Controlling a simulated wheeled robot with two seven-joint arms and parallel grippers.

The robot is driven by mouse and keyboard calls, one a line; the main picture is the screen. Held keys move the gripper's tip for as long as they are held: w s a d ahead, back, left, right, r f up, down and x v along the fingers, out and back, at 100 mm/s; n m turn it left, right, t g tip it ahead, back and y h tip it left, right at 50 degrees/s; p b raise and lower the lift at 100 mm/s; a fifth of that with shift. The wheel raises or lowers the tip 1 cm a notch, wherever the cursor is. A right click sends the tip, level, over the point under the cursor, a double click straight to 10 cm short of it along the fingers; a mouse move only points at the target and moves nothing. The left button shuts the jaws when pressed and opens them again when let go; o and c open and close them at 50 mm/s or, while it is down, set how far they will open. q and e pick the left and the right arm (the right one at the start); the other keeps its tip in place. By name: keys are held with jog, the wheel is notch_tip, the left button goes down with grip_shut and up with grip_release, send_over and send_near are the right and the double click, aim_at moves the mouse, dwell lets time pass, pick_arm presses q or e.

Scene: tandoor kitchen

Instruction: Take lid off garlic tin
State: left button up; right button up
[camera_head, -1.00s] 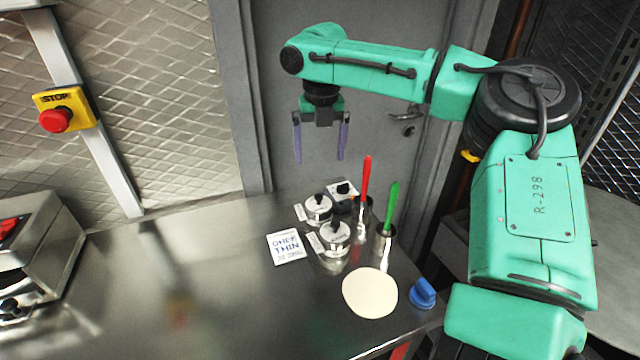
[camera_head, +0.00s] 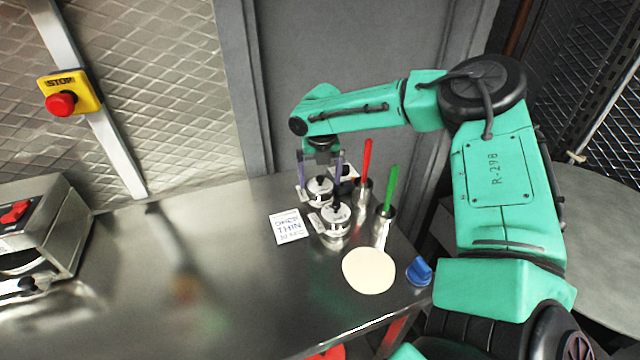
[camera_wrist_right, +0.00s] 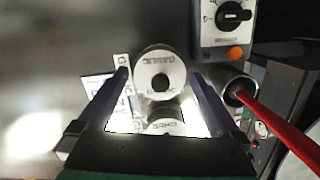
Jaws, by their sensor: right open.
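Two small steel tins with lids and black knobs stand on the steel counter (camera_head: 230,270). I cannot read which one is labelled garlic. The back tin (camera_head: 320,197) is just below my right gripper (camera_head: 320,165); the front tin (camera_head: 335,222) stands nearer. In the right wrist view the back tin's lid (camera_wrist_right: 160,62) and knob lie between the open, empty fingers of my right gripper (camera_wrist_right: 160,78). The fingers show on either side, apart from the lid in the picture. The front tin (camera_wrist_right: 165,124) is partly hidden by the gripper body. My left gripper is out of view.
Cups holding a red-handled tool (camera_head: 366,165) and a green-handled tool (camera_head: 391,188) stand close right of the tins. A dial box (camera_wrist_right: 235,30) sits behind. A printed card (camera_head: 289,227), flat dough disc (camera_head: 369,270) and blue object (camera_head: 419,271) lie nearby.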

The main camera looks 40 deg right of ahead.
jog(key=c, duration=1)
jog(key=shift+r, duration=0.1)
